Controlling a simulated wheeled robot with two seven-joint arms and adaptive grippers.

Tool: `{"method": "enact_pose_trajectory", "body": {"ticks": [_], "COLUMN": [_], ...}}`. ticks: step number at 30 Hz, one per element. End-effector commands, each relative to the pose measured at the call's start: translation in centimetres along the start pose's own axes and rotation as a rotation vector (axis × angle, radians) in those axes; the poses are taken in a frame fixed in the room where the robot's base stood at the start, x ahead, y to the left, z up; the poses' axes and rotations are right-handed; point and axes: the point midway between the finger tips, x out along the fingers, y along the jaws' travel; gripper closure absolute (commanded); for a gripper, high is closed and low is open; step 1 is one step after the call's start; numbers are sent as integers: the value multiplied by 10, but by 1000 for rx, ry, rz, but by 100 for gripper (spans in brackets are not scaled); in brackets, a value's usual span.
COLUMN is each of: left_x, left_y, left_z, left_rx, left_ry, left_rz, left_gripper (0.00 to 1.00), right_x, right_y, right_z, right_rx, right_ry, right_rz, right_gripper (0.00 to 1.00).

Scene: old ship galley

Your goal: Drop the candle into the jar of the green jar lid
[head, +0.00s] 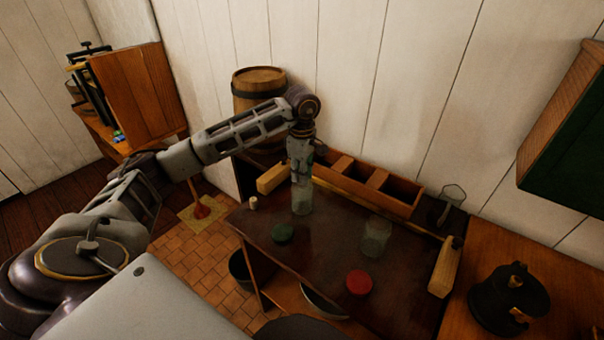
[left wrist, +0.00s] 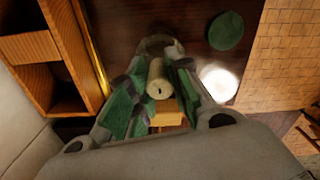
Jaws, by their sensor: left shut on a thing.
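My left gripper (head: 301,172) points down over the counter, its green-padded fingers shut on a cream candle (left wrist: 158,82) with a dark wick. A clear glass jar (head: 302,203) stands upright directly below the fingers. Its rim (left wrist: 158,42) shows partly behind the candle in the left wrist view. I cannot tell whether the candle's lower end is inside the rim. The green jar lid (head: 283,233) lies flat on the counter just in front of this jar; it also shows in the left wrist view (left wrist: 226,31). My right gripper is in neither view.
A second glass jar (head: 376,238) stands to the right, with a red lid (head: 359,283) in front of it. A small pale cylinder (head: 253,202) stands near the left edge. A wooden divided box (head: 392,206) lines the back. A dark pot (head: 508,300) is far right.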

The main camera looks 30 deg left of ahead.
Motion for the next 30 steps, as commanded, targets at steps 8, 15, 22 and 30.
{"method": "enact_pose_trajectory", "body": {"ticks": [8,15,22,30], "left_x": [0,0,0,-12], "left_y": [0,0,0,1], "left_z": [0,0,0,0], "left_rx": [0,0,0,0], "left_ry": [0,0,0,-1], "left_rz": [0,0,0,3], "left_gripper": [74,55,55,55], "right_x": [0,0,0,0], "right_y": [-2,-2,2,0], "right_z": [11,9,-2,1], "right_rx": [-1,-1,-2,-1], "right_ry": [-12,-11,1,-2], "right_rz": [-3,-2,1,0], "right_gripper": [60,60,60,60]}}
